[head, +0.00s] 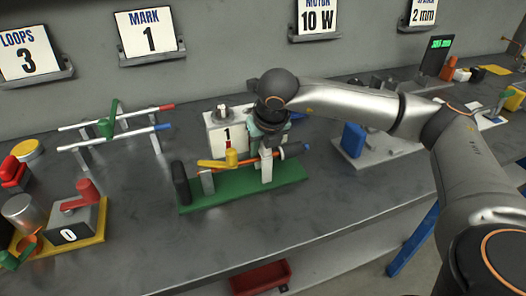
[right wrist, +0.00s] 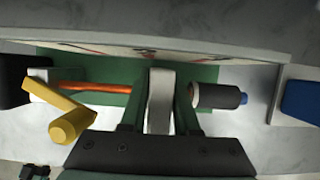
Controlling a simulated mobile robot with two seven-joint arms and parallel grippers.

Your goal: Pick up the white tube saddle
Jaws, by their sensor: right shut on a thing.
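The white tube saddle (head: 266,168) is over the green base (head: 222,196), in line with an orange tube (head: 212,163). My right gripper (head: 267,147) points down from above and is shut on the saddle. In the right wrist view the white saddle (right wrist: 160,98) is between the two fingers (right wrist: 161,85). The orange tube (right wrist: 95,87) shows to the left of it and a dark cylinder with a blue end (right wrist: 218,96) to the right. I cannot tell whether the saddle touches the base. My left gripper is not in view.
A yellow lever (head: 230,158) and a black block (head: 181,183) are at the left of the base. A blue block (head: 353,139) on a grey plate is to the right.

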